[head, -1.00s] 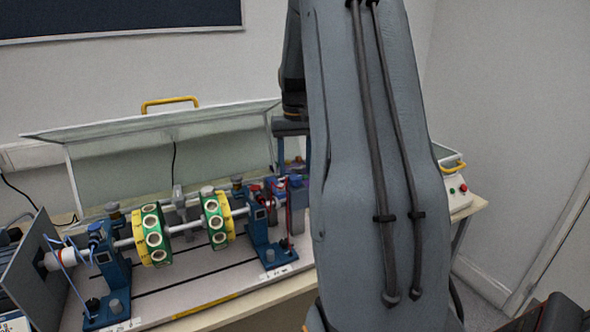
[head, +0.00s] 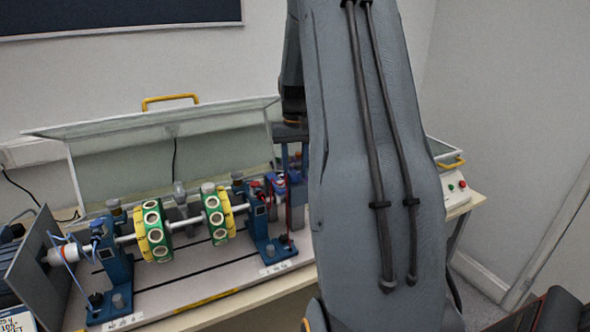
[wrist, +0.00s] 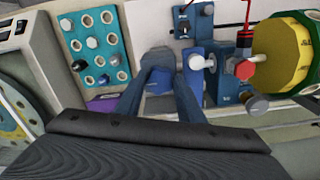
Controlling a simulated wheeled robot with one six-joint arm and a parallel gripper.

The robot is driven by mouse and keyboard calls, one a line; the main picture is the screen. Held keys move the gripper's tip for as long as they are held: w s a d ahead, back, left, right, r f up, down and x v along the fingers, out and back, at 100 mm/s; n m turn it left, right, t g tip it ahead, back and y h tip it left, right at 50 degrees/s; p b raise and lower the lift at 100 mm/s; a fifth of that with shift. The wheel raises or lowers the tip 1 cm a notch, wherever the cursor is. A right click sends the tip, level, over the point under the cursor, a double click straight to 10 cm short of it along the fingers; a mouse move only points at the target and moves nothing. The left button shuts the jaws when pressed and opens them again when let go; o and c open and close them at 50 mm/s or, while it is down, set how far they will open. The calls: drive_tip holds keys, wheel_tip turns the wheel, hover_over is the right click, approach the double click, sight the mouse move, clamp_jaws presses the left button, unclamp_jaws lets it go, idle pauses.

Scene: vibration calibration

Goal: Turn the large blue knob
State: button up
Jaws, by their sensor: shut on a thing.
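The large blue knob (wrist: 158,59) shows in the wrist view as a rounded grey-blue top, just above the picture's middle. My gripper (wrist: 160,72) reaches up from the bottom of that view, one finger on each side of the knob, and is shut on it. The knob's lower part is hard to make out between the fingers. In the head view my own arm covers much of the right half, and I cannot make out the knob or the fingertips there.
The rig's shaft carries two yellow-green discs (head: 154,230) between blue bearing stands (head: 118,262). A clear raised cover (head: 110,170) stands behind. In the wrist view a teal panel with several round holes (wrist: 92,46) lies left, and a red hex part (wrist: 245,69) right.

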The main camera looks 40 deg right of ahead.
drive_tip(key=shift+m, duration=0.3)
drive_tip(key=m, duration=0.3)
drive_tip(key=shift+m, duration=0.3)
drive_tip(key=m, duration=0.4)
drive_tip(key=shift+w+r+m+b, duration=0.1)
drive_tip(key=shift+m+b, duration=0.2)
drive_tip(key=shift+b, duration=0.1)
drive_tip(key=m, duration=0.4)
drive_tip(key=shift+m, duration=0.3)
drive_tip(key=m+b, duration=0.1)
drive_tip(key=m, duration=0.3)
drive_tip(key=shift+w, duration=0.1)
drive_tip(key=o, duration=1.1)
drive_tip(key=shift+m, duration=0.3)
